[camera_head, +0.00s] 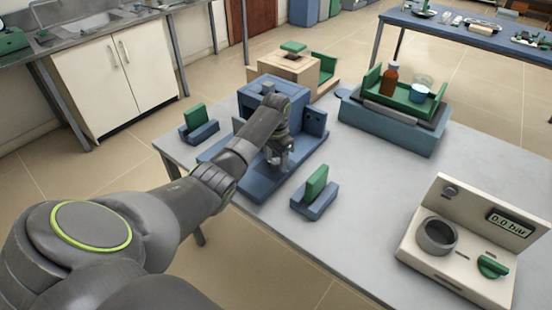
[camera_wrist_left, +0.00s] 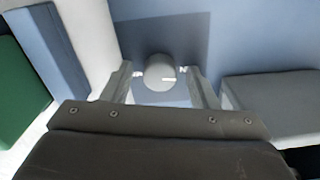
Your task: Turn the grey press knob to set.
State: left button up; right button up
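The grey knob (camera_wrist_left: 160,73) shows in the left wrist view as a short round knob with a white pointer mark turned to the right. It sits on a blue face, with partly hidden white lettering on both sides. My left gripper (camera_head: 279,160) is at the front of the blue machine (camera_head: 312,122) in the head view. In the left wrist view its two fingers (camera_wrist_left: 166,80) stand apart, one on each side of the knob, with a visible gap on each side. The knob is hidden behind the gripper in the head view. My right gripper is not in view.
Two green-and-blue blocks (camera_head: 316,184) (camera_head: 193,119) flank the machine. A blue unit (camera_head: 390,130) with a green tray holding a bottle stands behind right. A cream device (camera_head: 462,238) reading 0.0 bar is at the right. The grey tabletop (camera_head: 370,200) is clear between them.

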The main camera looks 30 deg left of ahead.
pick_arm(q)
jog(key=c, duration=0.9)
jog(key=shift+r+m+p, duration=0.2)
jog(key=shift+m+p, duration=0.9)
jog(key=shift+m, duration=0.1)
jog(key=m+p, duration=0.1)
jog(key=m, duration=0.1)
jog(key=shift+m, duration=0.3)
jog(key=m+p, duration=0.2)
jog(key=m, duration=0.3)
jog(key=shift+w+f, duration=0.1)
jog(key=m+p, duration=0.1)
jog(key=m, duration=0.4)
jog(key=shift+m, duration=0.4)
jog(key=shift+w, duration=0.1)
